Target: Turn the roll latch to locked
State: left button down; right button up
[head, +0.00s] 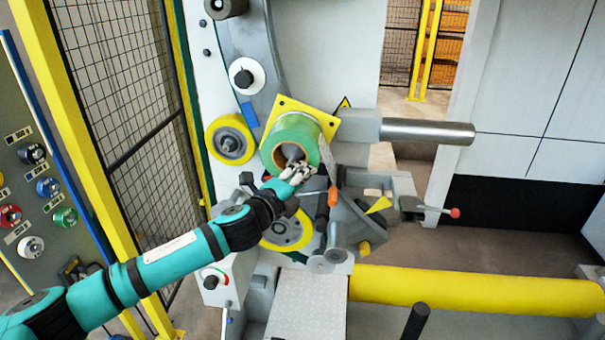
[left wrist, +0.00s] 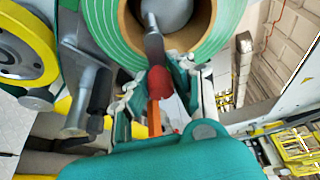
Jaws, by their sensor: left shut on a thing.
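The green film roll (head: 281,133) sits on the machine against a yellow plate, its open brown core facing me. In the left wrist view the roll (left wrist: 103,25) fills the top. The roll latch (left wrist: 158,80) is a lever with a red grip on a dark stem, which comes from the grey hub in the core. My left gripper (head: 297,173) is at the lower edge of the core. In the left wrist view its fingers (left wrist: 165,97) close on both sides of the red grip. In the head view they hide most of the latch. My right gripper is not in view.
A yellow roller (head: 228,142) stands left of the roll. A steel bar (head: 430,131) sticks out to the right, with a red-tipped lever (head: 453,213) below it. A long yellow roller (head: 470,291) crosses the lower right. A control panel (head: 35,190) and mesh fence are at left.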

pick_arm(q)
jog(key=shift+a+f+m+g, duration=0.1)
jog(key=shift+f+m+g, duration=0.2)
jog(key=shift+f+m, duration=0.25)
jog(key=c, duration=1.1)
grip_release()
jog(key=shift+r, duration=0.15)
jog(key=shift+r, duration=0.1)
jog(key=shift+s+a, duration=0.15)
jog(key=shift+y, duration=0.4)
jog(key=v, duration=1.1)
jog(key=shift+s+a, duration=0.2)
jog(key=shift+s, duration=0.05)
